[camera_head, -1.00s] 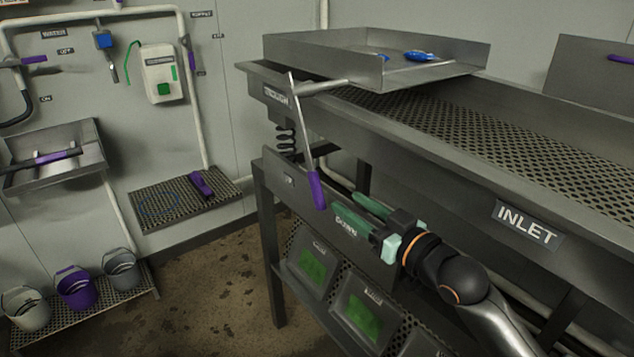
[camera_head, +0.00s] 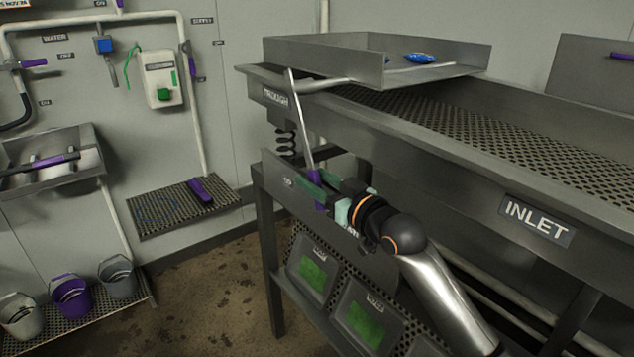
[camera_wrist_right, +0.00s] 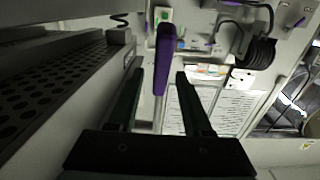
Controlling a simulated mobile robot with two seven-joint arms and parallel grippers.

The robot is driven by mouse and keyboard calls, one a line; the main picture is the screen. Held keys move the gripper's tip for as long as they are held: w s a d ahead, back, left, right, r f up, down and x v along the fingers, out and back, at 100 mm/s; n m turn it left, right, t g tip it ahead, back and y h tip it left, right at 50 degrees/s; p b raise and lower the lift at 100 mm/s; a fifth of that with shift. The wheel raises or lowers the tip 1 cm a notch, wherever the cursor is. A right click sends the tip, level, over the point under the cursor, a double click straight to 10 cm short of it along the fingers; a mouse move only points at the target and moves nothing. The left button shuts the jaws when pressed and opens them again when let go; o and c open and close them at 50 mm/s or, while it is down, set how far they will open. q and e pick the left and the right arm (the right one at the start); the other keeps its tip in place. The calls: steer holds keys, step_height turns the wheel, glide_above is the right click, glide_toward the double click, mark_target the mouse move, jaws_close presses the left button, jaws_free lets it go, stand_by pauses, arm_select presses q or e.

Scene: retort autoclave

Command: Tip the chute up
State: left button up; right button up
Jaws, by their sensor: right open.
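The chute (camera_head: 330,55) is a shallow grey metal tray at the top left end of the perforated inlet table, with blue packets (camera_head: 421,58) in it. A grey lever (camera_head: 301,120) hangs down from the chute's side and ends in a purple handle (camera_head: 317,190). My right gripper (camera_head: 312,188) is open at the purple handle. In the right wrist view, the purple handle (camera_wrist_right: 164,60) stands between the two dark green fingers (camera_wrist_right: 155,95), apart from both. My left gripper is not in view.
The inlet table (camera_head: 480,150) runs to the right with a raised front wall. A metal panel (camera_head: 285,185) and several green-screened boxes (camera_head: 312,272) sit below it. Wall shelves, a sink (camera_head: 55,160) and buckets (camera_head: 72,297) stand at the left, with open floor between.

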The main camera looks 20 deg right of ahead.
steer(key=shift+c, duration=0.3)
jaws_close()
stand_by(1.1)
